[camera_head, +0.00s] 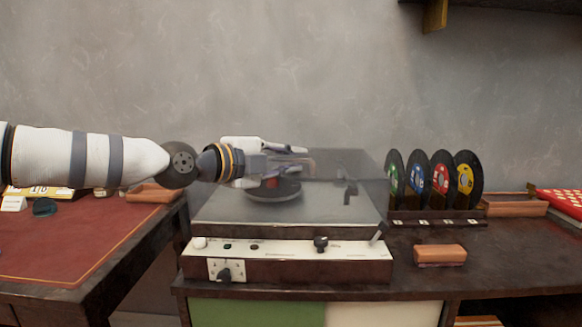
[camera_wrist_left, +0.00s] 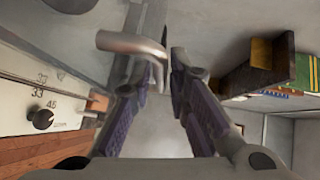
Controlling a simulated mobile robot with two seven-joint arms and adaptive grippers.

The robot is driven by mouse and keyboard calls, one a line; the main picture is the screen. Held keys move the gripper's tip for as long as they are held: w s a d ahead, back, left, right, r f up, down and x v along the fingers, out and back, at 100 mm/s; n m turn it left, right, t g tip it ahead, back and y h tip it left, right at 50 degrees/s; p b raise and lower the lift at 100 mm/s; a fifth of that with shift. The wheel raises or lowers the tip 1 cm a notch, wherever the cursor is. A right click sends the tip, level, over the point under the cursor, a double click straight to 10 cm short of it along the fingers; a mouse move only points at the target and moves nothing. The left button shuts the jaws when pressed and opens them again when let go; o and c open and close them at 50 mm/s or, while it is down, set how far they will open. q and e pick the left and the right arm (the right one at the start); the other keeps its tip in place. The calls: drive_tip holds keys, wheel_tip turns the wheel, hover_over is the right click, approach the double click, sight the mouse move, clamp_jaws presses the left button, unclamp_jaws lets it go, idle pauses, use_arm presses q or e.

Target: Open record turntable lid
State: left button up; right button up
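The record turntable (camera_head: 285,262) has a wood base and a pale control panel with knobs. Its clear, smoky lid (camera_head: 365,205) covers the dark platter (camera_head: 272,192); whether it is fully down is hard to tell. My left gripper (camera_head: 303,156) is over the lid, pointing right. In the left wrist view its fingers (camera_wrist_left: 168,60) are apart with a narrow gap between them. A curved metal handle (camera_wrist_left: 132,43) shows by the left-hand finger, overlapping it; I cannot tell whether they touch. My right gripper is not in view.
A rack of several colour-labelled records (camera_head: 437,217) stands right of the turntable. A small orange-brown block (camera_head: 440,254) lies on the table before it. A red-topped desk (camera_head: 70,250) is at left. A wall shelf (camera_head: 490,5) is at upper right.

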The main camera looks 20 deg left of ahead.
use_arm(q)
drive_tip(key=shift+w, duration=0.15)
clamp_jaws()
